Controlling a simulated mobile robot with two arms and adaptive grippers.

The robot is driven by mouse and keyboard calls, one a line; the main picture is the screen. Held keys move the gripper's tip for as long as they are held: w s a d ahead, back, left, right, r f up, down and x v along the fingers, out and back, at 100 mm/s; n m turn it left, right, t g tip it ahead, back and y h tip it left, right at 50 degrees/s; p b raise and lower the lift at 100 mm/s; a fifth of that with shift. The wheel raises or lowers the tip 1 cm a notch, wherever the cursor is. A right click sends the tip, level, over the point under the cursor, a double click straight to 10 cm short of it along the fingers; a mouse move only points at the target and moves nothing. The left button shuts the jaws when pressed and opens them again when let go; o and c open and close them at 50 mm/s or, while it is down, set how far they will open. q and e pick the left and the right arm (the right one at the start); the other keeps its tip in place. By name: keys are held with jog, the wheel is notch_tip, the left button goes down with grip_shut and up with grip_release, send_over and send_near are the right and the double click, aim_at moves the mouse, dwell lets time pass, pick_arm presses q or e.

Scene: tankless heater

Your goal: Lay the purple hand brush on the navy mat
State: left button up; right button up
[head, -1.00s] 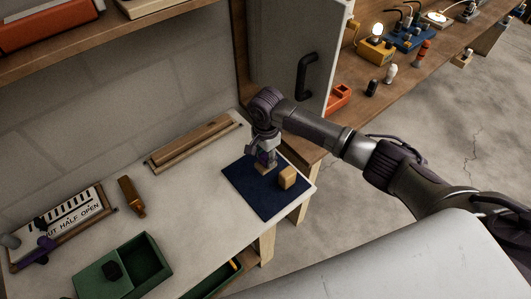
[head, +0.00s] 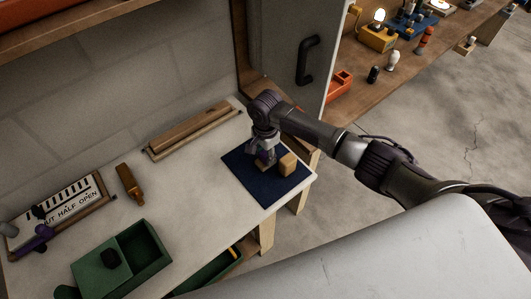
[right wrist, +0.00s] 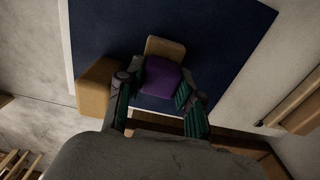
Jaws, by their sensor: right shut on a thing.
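The navy mat (head: 264,194) lies on the right end of the pale worktop; it also fills much of the right wrist view (right wrist: 225,45). My right gripper (head: 264,164) is over the mat, pointing down, its fingers shut on the purple hand brush (right wrist: 161,80). The brush's purple part sits between the fingers, with a tan part showing beyond it. In the head view the gripper mostly hides the brush. It is at or just above the mat; I cannot tell whether it touches. My left gripper is not in view.
A wooden block (head: 288,164) stands on the mat close beside my right gripper. A wooden bar (head: 190,131) lies behind, along the wall.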

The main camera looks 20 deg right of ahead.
aim_at(265, 153)
jog(key=shift+f, duration=0.5)
jog(key=o, duration=1.2)
jog(key=shift+r, duration=0.1)
notch_tip(265, 153, up, 12)
jog(key=shift+f, duration=0.1)
